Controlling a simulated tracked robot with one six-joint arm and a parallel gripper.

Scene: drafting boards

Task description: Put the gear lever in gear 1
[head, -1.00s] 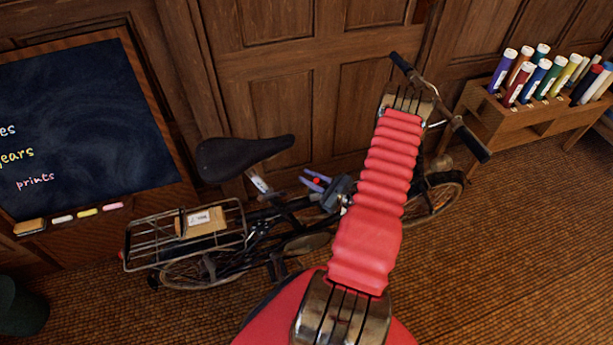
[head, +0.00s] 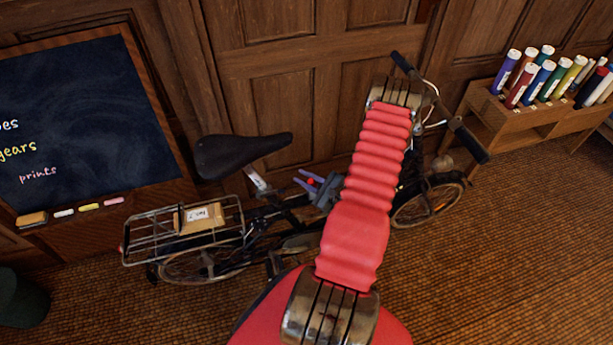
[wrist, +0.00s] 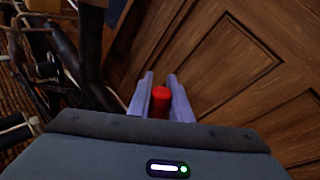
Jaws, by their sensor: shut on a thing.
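The gear lever's red knob (head: 310,182) shows as a small red spot beside the bicycle's frame, just right of the saddle post. In the wrist view the red knob (wrist: 160,100) sits between the two pale purple fingers of my gripper (wrist: 160,82). My gripper (head: 311,180) is shut on it in the head view too. The lever's shaft, its gate and any gear marks are hidden, so I cannot tell which gear it stands in.
The old bicycle has a dark saddle (head: 243,154), a rear rack (head: 150,240) with a small carton (head: 200,218), and handlebars (head: 470,140). Wood panelling (head: 265,105) stands close behind. A chalkboard (head: 80,120) is at left, a marker rack (head: 530,115) at right.

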